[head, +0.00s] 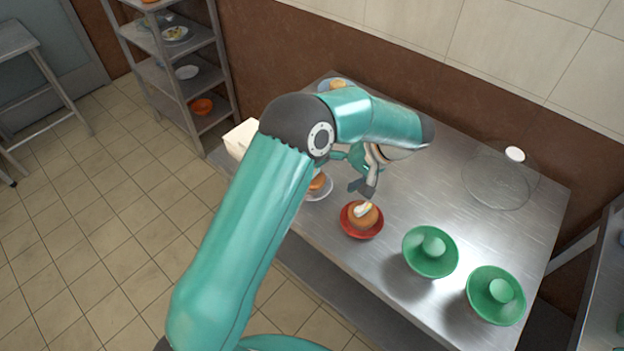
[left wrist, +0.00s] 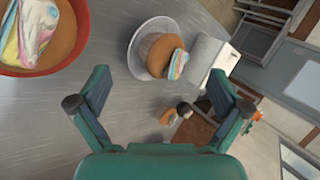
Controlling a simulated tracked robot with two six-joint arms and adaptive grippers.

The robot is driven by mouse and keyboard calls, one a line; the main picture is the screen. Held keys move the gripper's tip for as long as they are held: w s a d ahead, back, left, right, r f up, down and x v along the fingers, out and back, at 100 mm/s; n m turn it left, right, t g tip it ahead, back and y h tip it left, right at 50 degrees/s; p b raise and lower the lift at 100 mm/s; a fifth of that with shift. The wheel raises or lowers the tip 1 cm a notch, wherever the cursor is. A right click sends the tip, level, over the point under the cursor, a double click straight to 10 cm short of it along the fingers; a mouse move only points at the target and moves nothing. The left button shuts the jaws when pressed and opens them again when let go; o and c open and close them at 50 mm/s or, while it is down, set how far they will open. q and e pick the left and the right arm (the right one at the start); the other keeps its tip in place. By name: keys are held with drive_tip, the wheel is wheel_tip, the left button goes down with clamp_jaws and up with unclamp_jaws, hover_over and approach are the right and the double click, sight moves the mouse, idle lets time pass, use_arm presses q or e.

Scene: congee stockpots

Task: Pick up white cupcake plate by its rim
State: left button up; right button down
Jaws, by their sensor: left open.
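The white cupcake plate (head: 324,194) is on the steel table, partly hidden behind my left arm in the head view. In the left wrist view the white plate (left wrist: 135,51) bears a cupcake (left wrist: 158,57) with pale striped topping. My left gripper (head: 366,188) is over the table to the right of the white plate. Its fingers (left wrist: 158,74) are spread wide and empty in the left wrist view. The plate's near rim shows between and beyond the fingertips, apart from them. My right gripper is not in view.
A red plate (head: 364,235) with a cupcake is close to the white plate. Two green dishes (head: 430,268) (head: 478,309) stand further right. A white box (head: 239,137) is at the table's left edge. A clear round item (head: 497,187) lies at the back right.

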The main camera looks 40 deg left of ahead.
sight(320, 183)
use_arm(q)
drive_tip(key=shift+s+a+f, duration=0.2)
drive_tip(key=shift+a+f, duration=0.25)
drive_tip(key=shift+f, duration=0.1)
drive_tip(key=shift+a+f+p, duration=0.35)
drive_tip(key=shift+f+p, duration=0.05)
drive_tip(key=shift+f, duration=0.05)
drive_tip(key=x, duration=0.2)
drive_tip(key=p+x, duration=0.1)
drive_tip(key=x, duration=0.1)
drive_tip(key=shift+w+f, duration=0.1)
drive_tip(key=shift+w, duration=0.1)
drive_tip(key=shift+c, duration=0.3)
drive_tip(key=c, duration=0.9)
